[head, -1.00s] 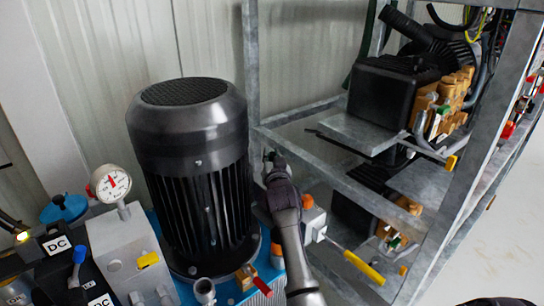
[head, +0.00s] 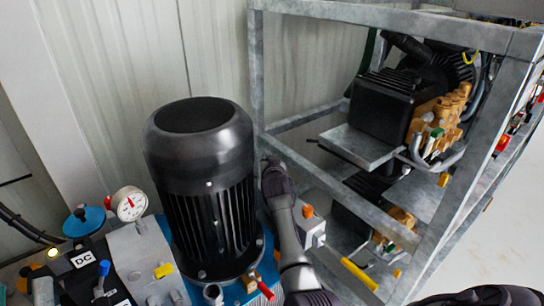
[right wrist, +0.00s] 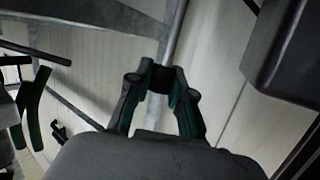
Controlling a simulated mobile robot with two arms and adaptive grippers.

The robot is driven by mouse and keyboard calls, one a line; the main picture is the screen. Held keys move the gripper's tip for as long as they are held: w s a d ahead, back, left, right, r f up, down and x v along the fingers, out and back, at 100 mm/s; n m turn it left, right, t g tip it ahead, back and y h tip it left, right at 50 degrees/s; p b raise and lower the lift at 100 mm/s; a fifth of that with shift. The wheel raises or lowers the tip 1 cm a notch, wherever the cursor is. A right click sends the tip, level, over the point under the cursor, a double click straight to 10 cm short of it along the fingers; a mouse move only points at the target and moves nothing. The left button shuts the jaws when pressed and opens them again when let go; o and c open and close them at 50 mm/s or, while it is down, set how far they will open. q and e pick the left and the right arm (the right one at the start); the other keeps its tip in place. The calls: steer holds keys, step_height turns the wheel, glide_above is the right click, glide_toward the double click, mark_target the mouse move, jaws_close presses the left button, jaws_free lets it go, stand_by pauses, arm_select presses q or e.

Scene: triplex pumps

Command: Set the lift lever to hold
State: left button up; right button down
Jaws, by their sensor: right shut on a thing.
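My right gripper (head: 268,165) is beside the black motor, in front of the metal frame. In the right wrist view its fingers (right wrist: 160,75) come together at the tips; what they hold is hidden. A grey bar passes behind the tips, and I cannot tell if it touches them. A lever with a yellow handle (head: 360,275) projects from a grey box (head: 311,228) right of my right arm, apart from the gripper. I cannot tell whether this is the lift lever, and no hold mark is readable. My left gripper is not in view.
The black motor (head: 205,185) stands close on the gripper's left. The metal frame (head: 330,185) with pumps (head: 385,105) on shelves is on the right.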

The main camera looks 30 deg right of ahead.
steer(key=shift+w+r+g+p, duration=0.2)
steer(key=shift+w+g+p, duration=0.15)
steer(key=shift+p, duration=0.3)
steer(key=shift+w+f+n+g+y+p, duration=0.1)
steer(key=shift+w+n+g+y+p, duration=0.25)
steer(key=shift+w+n+p, duration=0.15)
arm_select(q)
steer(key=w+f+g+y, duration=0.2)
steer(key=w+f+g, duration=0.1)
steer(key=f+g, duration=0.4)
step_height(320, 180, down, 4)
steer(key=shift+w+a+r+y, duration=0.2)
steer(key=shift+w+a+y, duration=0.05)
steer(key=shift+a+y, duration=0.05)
arm_select(e)
steer(key=c, duration=1)
jaws_free()
steer(key=shift+a, duration=0.1)
steer(key=shift+v, duration=3.75)
